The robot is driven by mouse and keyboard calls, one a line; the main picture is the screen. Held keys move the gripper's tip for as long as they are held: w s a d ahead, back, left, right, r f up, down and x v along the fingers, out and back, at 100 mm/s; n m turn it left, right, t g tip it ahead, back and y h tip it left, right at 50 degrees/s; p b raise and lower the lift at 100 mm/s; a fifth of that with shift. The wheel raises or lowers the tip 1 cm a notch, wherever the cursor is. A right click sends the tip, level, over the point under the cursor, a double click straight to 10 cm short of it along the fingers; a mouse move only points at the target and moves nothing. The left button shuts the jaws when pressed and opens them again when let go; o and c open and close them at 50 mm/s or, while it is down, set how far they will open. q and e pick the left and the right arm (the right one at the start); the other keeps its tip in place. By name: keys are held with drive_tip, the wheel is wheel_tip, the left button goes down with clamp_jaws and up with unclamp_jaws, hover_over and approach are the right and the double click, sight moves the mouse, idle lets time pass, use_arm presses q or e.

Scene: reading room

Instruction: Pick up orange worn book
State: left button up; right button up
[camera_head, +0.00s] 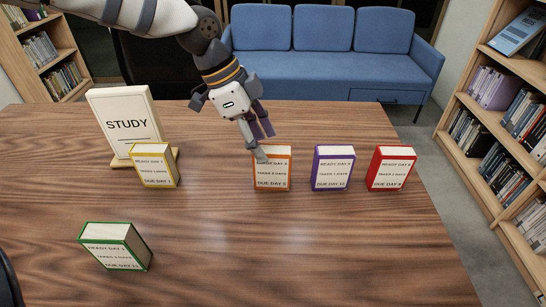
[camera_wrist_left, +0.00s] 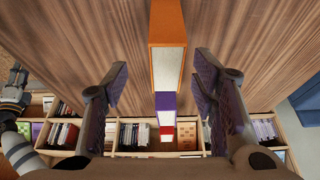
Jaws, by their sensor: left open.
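The orange book (camera_head: 272,172) stands upright on the wooden table, with a white printed label on its front. In the left wrist view the orange book (camera_wrist_left: 168,24) lies ahead in the gap between the fingers, its near end short of the fingertips' line. My left gripper (camera_head: 264,142) is open and empty, with its fingers at the top back edge of the book; one finger covers a little of its top left corner. I cannot tell whether it touches. In the left wrist view the left gripper (camera_wrist_left: 160,82) shows both fingers spread wide.
A purple book (camera_head: 333,168) and a red book (camera_head: 390,168) stand to the right. A yellow book (camera_head: 154,166) stands left, before a STUDY sign (camera_head: 125,122). A green book (camera_head: 115,246) is at front left. The table's (camera_head: 330,250) front middle is clear. Part of another arm shows in the left wrist view.

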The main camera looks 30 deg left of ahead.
sight(278, 168)
use_arm(q)
drive_tip(key=x, duration=0.6)
drive_tip(key=b+x, duration=0.1)
drive_tip(key=x, duration=0.2)
drive_tip(key=shift+w+f, duration=0.15)
drive_tip(key=shift+w, duration=0.25)
use_arm(e)
drive_tip(key=shift+s+f+g, duration=0.4)
drive_tip(key=shift+s+f, duration=0.55)
drive_tip(key=shift+s, duration=0.05)
use_arm(q)
clamp_jaws()
